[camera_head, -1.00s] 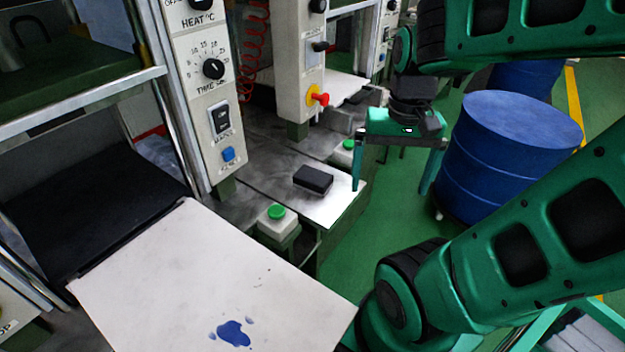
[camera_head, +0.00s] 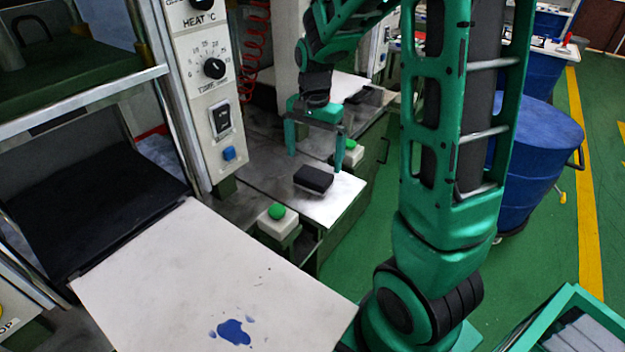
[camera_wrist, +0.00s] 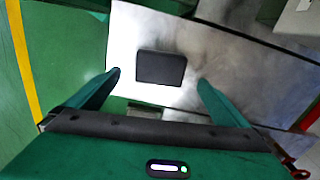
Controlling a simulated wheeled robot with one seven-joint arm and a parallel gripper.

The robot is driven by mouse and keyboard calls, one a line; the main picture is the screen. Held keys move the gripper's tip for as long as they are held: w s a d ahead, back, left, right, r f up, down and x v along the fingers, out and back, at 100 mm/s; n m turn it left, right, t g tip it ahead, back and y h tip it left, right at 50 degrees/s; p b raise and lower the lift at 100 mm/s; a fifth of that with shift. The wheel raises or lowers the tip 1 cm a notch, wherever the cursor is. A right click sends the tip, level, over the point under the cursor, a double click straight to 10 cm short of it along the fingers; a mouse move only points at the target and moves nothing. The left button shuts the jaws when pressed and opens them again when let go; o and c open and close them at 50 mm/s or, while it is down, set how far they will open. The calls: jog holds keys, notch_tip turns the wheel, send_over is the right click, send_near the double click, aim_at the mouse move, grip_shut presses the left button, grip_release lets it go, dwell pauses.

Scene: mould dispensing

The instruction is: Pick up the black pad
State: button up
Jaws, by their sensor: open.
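The black pad (camera_head: 313,179) lies flat on a light metal plate (camera_head: 335,204) between the machines. It also shows in the wrist view as a dark rounded block (camera_wrist: 161,67), beyond and between my fingertips. My gripper (camera_head: 315,161) is open and empty, with its fingers pointing down above and just behind the pad. In the wrist view the two fingers of my gripper (camera_wrist: 158,76) are spread wider than the pad, and neither appears to touch it.
Green push buttons on white boxes (camera_head: 277,222) (camera_head: 352,156) flank the plate. A control panel (camera_head: 207,95) rises to the left. A white board with a blue stain (camera_head: 190,275) lies in front. A blue drum (camera_head: 540,150) stands right on the green floor.

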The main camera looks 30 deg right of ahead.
aim_at(313, 174)
jog(key=shift+w+f, duration=0.2)
jog(key=shift+f, duration=3.65)
jog(key=shift+c, duration=0.6)
jog(key=c, duration=1.1)
jog(key=shift+o, duration=0.2)
